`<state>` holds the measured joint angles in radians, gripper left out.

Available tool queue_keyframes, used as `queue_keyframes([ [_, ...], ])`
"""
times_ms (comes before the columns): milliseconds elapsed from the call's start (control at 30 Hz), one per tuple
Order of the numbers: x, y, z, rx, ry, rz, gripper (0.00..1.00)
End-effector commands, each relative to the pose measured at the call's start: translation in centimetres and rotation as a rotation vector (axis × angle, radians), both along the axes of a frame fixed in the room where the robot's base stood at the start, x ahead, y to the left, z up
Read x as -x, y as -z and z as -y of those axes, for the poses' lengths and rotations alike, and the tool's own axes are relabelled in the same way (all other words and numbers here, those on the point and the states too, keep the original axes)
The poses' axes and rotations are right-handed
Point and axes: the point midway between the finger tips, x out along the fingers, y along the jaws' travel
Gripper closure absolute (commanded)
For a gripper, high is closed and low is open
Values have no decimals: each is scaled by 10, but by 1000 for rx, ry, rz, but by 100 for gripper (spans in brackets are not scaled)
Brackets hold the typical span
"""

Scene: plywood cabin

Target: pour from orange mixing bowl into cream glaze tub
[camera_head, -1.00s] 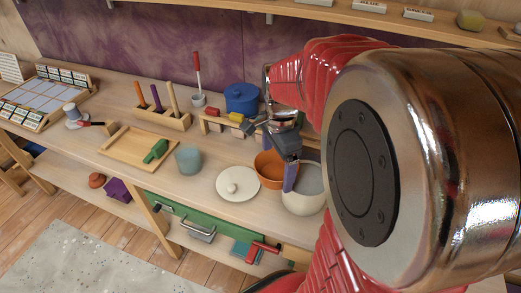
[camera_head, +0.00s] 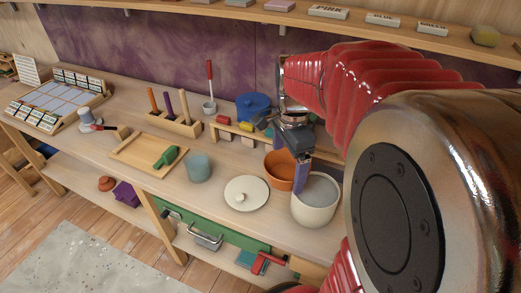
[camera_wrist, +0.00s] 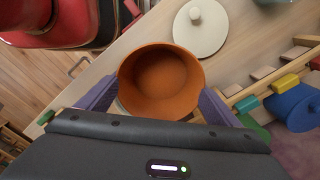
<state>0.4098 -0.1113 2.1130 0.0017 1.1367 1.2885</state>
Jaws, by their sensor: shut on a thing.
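The orange mixing bowl (camera_head: 276,172) is upright, behind and left of the cream glaze tub (camera_head: 313,212) in the head view. My gripper (camera_head: 300,172) is shut on the bowl. Its purple fingers sit on opposite sides of the bowl in the wrist view (camera_wrist: 160,85). The bowl's inside looks plain orange in the wrist view, and I cannot tell what it holds. The tub is open, with a greyish surface inside. One finger covers part of the bowl and the tub's rim in the head view. I cannot tell whether the bowl is clear of the bench.
A cream lid with a knob (camera_head: 246,194) lies left of the bowl. A grey-blue cup (camera_head: 198,168) and a wooden tray (camera_head: 140,152) stand farther left. A blue pot (camera_head: 252,107) and a low wooden rack with coloured blocks (camera_head: 228,128) are behind. A shelf (camera_head: 300,17) runs above.

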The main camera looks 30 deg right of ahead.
Motion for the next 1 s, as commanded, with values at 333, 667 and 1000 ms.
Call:
queue_keyframes([
  [333, 0, 0, 0, 0, 0, 0, 40],
  [667, -7, 11, 6, -1, 97, -2, 40],
  [1000, -23, 38, 21, 1, 363, 2, 40],
])
